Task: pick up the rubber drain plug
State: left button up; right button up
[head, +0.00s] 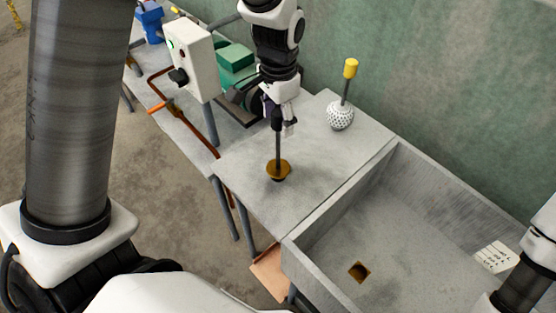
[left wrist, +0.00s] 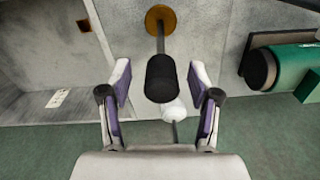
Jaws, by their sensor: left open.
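The drain plug (head: 279,169) stands upright on the grey counter, with a brass-coloured disc, a dark underside, a thin rod and a black handle. In the left wrist view its black handle (left wrist: 161,80) lies between the spread fingers, and its brass disc (left wrist: 160,18) shows beyond. My left gripper (head: 284,120) is over the plug from above, its fingertips at the handle's height. It is open, with visible gaps on both sides of the handle. My right gripper is not visible; only part of that arm shows at the lower right.
A white dimpled ball with a yellow-topped stick (head: 341,115) stands behind the plug. A stone sink (head: 390,150) with a square drain hole (head: 359,271) is to the right. A white switch box (head: 189,55) and green machine (head: 236,62) stand at the left. The counter around the plug is clear.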

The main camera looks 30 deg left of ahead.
pick_arm(q)
jog(key=shift+w+a+f, duration=0.1)
jog(key=shift+a+f, duration=0.2)
jog(key=shift+f, duration=0.25)
jog(key=shift+d, duration=0.1)
jog(key=shift+d+r, duration=0.15)
jog(key=c, duration=1.1)
grip_shut()
